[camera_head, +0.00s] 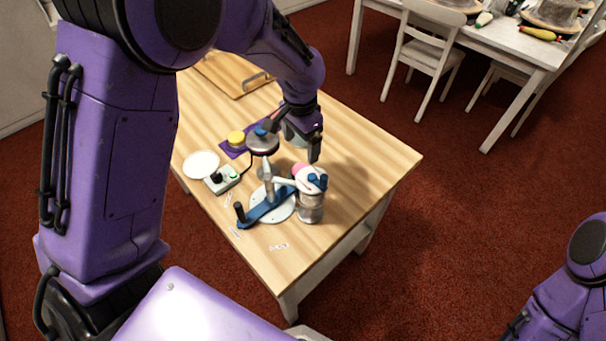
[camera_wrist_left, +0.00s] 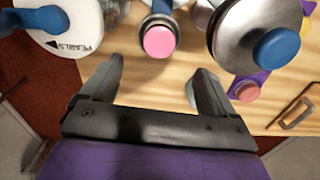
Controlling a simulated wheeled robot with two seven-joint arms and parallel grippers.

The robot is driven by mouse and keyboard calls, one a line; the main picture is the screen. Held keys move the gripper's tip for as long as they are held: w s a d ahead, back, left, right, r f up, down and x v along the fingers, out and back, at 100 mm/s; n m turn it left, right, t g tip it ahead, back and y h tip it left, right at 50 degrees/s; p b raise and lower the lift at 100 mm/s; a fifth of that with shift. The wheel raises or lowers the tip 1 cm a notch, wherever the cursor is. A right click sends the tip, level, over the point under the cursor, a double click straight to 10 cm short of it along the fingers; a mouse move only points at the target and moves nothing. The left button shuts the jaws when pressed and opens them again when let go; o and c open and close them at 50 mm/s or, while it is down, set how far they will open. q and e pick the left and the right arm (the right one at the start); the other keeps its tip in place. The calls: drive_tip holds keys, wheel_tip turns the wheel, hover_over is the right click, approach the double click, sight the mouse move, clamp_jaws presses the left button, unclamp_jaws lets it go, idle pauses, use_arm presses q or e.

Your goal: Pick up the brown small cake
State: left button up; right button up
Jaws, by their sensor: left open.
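I cannot make out a brown small cake in either view. My left gripper (camera_head: 306,148) is over the wooden table, beside a round metal disc with a blue knob (camera_head: 263,143). In the left wrist view the same gripper (camera_wrist_left: 158,88) has its two fingers spread, with only bare wood and no object between them. A pink round-ended piece (camera_wrist_left: 159,41) is just beyond the fingertips. A yellow round piece (camera_head: 236,137) sits on a purple mat (camera_head: 228,153). My right gripper is not in view; only part of that arm shows at lower right.
A white plate (camera_head: 201,164), a small control box (camera_head: 222,179), a blue-and-white stand (camera_head: 272,207) and a metal canister (camera_head: 311,209) crowd the table's near side. A wooden board (camera_head: 228,72) lies at the back. The table's right part (camera_head: 376,158) is clear.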

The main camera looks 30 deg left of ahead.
sight(300, 169)
use_arm(q)
drive_tip(key=f, duration=0.3)
drive_tip(key=f+p, duration=0.1)
drive_tip(key=f, duration=0.2)
drive_tip(key=f+p, duration=0.1)
drive_tip(key=f, duration=0.3)
drive_tip(key=shift+s, duration=0.25)
drive_tip(key=shift+w+f, duration=0.1)
drive_tip(key=shift+f, duration=0.2)
drive_tip(key=c, duration=1.2)
drive_tip(key=shift+r, duration=0.1)
